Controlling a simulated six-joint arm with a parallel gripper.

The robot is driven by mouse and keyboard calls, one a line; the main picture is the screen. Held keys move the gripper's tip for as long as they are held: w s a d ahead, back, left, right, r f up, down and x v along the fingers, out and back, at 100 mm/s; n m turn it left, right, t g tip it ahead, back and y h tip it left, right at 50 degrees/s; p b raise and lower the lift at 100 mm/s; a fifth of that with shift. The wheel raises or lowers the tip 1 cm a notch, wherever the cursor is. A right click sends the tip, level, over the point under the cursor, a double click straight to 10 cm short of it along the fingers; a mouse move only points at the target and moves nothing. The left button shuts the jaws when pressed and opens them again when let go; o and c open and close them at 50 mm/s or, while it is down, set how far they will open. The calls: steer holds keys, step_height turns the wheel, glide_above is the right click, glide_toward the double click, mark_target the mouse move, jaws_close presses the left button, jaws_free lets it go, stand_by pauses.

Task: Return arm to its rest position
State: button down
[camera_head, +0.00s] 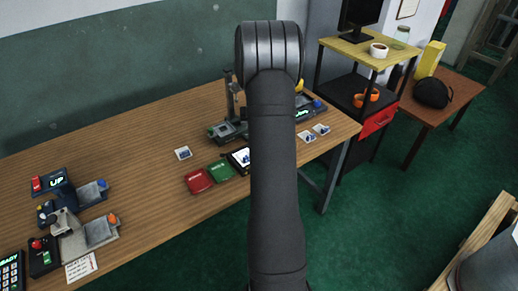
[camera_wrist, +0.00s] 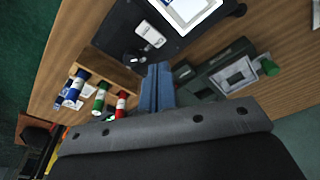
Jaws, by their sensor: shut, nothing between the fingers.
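My gripper (camera_wrist: 158,72) shows in the wrist view as two blue-grey fingers pressed together with nothing between them. It hangs over the wooden bench, between a wooden rack (camera_wrist: 107,68) with several coloured rolls and a grey-green device (camera_wrist: 222,76). The fingers touch nothing that I can see. In the head view my dark arm rises through the middle of the picture and bends at the top. My gripper is hidden there, and the arm covers part of the bench (camera_head: 140,140).
A red tray (camera_head: 199,181) and a green tray (camera_head: 220,170) lie on the bench left of my arm. Devices stand at the bench's left end, including one marked UP (camera_head: 50,182). A shelf unit (camera_head: 350,90) stands right of the bench. The bench middle-left is mostly clear.

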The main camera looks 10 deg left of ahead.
steer(key=shift+r, duration=0.8)
step_height(320, 180, down, 7)
steer(key=shift+f, duration=0.1)
steer(key=shift+r, duration=0.2)
steer(key=shift+r, duration=4.15)
steer(key=a+f+m+h, duration=0.1)
steer(key=a+f+m, duration=0.2)
steer(key=a, duration=0.4)
steer(key=a+f+m+h, duration=0.1)
steer(key=a+f+m, duration=0.2)
steer(key=a, duration=0.4)
steer(key=shift+s+a+m, duration=0.3)
steer(key=shift+m, duration=0.2)
